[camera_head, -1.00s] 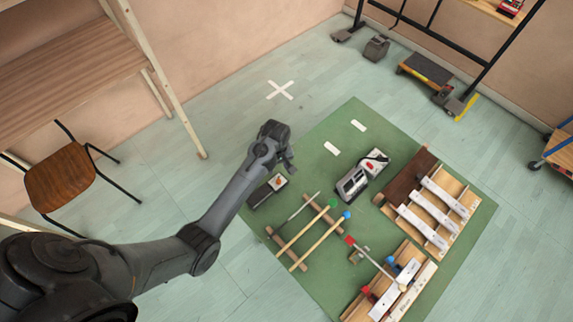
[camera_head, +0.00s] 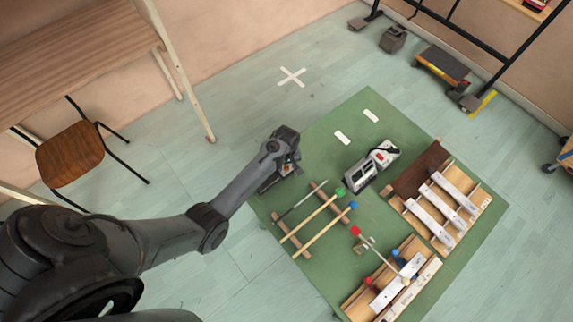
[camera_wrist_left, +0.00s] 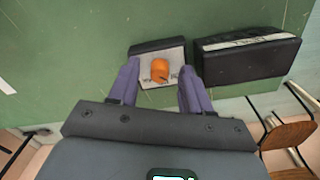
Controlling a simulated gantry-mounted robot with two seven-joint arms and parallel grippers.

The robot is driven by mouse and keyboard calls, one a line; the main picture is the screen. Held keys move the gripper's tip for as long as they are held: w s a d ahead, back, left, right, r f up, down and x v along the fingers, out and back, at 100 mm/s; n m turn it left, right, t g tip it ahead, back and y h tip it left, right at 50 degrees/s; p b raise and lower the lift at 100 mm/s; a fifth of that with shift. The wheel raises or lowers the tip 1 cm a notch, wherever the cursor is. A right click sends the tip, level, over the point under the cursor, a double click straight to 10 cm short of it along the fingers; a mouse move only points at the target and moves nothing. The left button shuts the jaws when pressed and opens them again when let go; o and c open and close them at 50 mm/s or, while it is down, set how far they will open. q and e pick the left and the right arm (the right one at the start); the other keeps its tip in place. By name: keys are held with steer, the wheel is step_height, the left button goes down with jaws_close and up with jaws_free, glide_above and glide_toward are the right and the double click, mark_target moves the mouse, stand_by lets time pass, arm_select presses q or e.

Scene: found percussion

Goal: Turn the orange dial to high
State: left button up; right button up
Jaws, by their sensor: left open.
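The orange dial (camera_wrist_left: 160,69) is a round knob on a light panel of a small dark box (camera_wrist_left: 150,47). In the left wrist view it sits between the two fingers of my left gripper (camera_wrist_left: 157,72), which is open. I cannot tell whether the fingers touch the knob. In the head view my left gripper (camera_head: 291,166) is over the box at the left edge of the green mat (camera_head: 367,105), and it hides most of the box. The dial's setting is too small to read. My right gripper is not in view.
A black box (camera_wrist_left: 247,58) stands right beside the dial in the left wrist view. Mallets on a wooden rack (camera_head: 318,219), a grey device (camera_head: 372,167) and wooden bar instruments (camera_head: 440,205) lie farther right on the mat. A chair (camera_head: 70,152) stands at left.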

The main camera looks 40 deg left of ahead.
arm_select(q)
jaws_close()
